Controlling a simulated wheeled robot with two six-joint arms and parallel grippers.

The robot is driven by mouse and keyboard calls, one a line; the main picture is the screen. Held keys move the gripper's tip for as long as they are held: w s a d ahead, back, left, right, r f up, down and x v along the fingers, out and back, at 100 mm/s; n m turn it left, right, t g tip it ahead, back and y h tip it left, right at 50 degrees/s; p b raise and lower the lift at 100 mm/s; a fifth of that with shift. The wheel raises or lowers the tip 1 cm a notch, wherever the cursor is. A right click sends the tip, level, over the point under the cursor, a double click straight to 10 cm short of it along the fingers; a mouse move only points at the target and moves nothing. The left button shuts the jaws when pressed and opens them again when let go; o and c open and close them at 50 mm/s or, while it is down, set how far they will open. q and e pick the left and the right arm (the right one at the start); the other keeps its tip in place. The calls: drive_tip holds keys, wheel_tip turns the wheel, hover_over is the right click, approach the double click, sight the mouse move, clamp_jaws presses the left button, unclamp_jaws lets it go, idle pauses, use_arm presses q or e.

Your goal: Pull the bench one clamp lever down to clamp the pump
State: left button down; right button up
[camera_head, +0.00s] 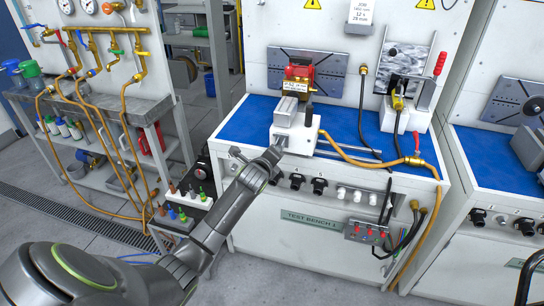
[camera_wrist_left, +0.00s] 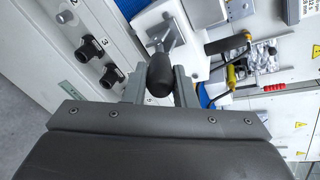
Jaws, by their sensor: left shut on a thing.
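The bench one clamp (camera_head: 297,137) is a pale block at the front of the blue bench top. Its lever has a black knob (camera_wrist_left: 160,76) on a metal arm (camera_wrist_left: 158,38), seen in the left wrist view. My left gripper (camera_head: 276,150) reaches the clamp's front left side. In the left wrist view its fingers (camera_wrist_left: 160,88) are shut on the knob, one on each side. In the head view the gripper hides the knob. A red and yellow pump (camera_head: 299,75) sits upright behind the clamp, before a dark slotted plate. My right gripper is out of view.
An orange hose (camera_head: 355,158) crosses the bench top to a red-handled valve (camera_head: 415,144) at the right. Black knobs (camera_head: 297,181) line the bench front below the clamp.

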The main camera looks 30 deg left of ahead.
use_arm(q)
drive_tip(key=c, duration=1.2)
unclamp_jaws()
drive_tip(key=shift+f, duration=0.1)
drive_tip(key=shift+s, duration=0.1)
drive_tip(key=b+v, duration=0.1)
drive_tip(key=v, duration=1.6)
drive_tip(key=shift+s+d, duration=0.1)
